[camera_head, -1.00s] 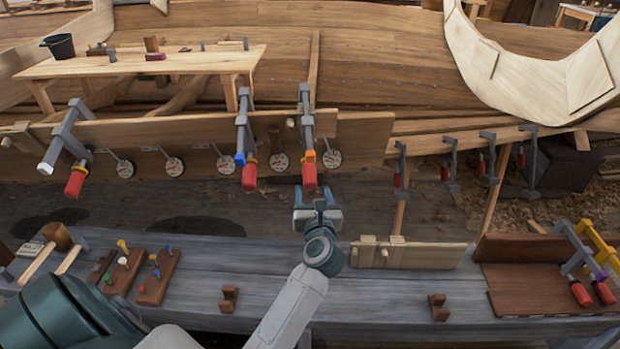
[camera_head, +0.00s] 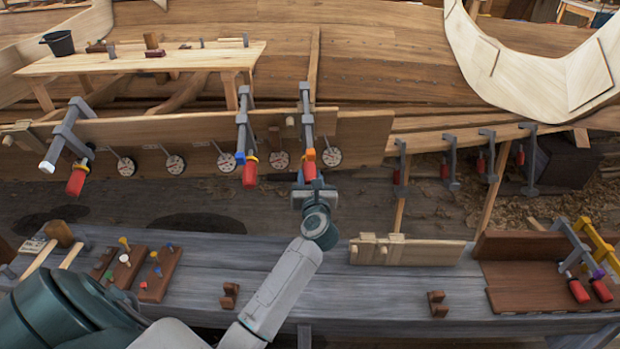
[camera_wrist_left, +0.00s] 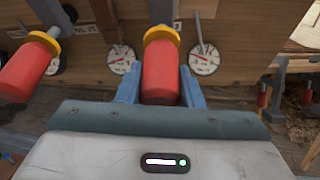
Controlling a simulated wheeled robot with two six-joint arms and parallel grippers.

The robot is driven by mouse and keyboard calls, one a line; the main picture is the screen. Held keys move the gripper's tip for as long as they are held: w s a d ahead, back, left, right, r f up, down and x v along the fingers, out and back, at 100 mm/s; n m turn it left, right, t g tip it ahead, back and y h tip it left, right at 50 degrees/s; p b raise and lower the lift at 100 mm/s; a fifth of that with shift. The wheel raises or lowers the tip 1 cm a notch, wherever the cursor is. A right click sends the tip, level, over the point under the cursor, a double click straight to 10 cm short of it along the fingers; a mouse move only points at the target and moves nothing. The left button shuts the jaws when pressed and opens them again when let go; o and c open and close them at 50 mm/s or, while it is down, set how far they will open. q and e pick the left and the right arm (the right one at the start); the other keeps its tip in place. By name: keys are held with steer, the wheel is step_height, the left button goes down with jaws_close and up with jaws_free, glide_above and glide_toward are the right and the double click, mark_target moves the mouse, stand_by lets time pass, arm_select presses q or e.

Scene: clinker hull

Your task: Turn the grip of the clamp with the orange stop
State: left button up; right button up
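The clamp with the orange stop (camera_head: 310,154) hangs on the plank edge, the rightmost of three large clamps there. Its red grip (camera_head: 309,171) points down, and its lower end is hidden by my left gripper (camera_head: 312,190). In the left wrist view the red grip (camera_wrist_left: 161,75) stands between the two blue-grey fingers of my left gripper (camera_wrist_left: 160,88), below a yellow collar (camera_wrist_left: 161,35). The fingers are spread on either side of it; I cannot tell whether they touch it. My right gripper is not in view.
A neighbouring clamp with a blue stop (camera_head: 240,157) and red grip hangs close to the left; another clamp (camera_head: 67,145) hangs farther left. Round dials (camera_head: 279,160) line the plank (camera_head: 360,140). A grey bench (camera_head: 390,290) with wooden blocks lies below.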

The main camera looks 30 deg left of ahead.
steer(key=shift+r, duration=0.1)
arm_select(q)
steer(key=m+g+y+p, duration=0.1)
steer(key=m+p, duration=0.1)
steer(key=shift+m+y, duration=0.3)
steer(key=shift+y, duration=0.1)
steer(key=shift+m+g+y+p, duration=0.3)
steer(key=shift+m+g+y, duration=0.2)
steer(key=shift+m+y, duration=0.6)
steer(key=shift+m, duration=0.2)
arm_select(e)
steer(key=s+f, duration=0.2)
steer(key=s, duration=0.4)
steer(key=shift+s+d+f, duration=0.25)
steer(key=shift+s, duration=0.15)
arm_select(q)
steer(key=o, duration=1)
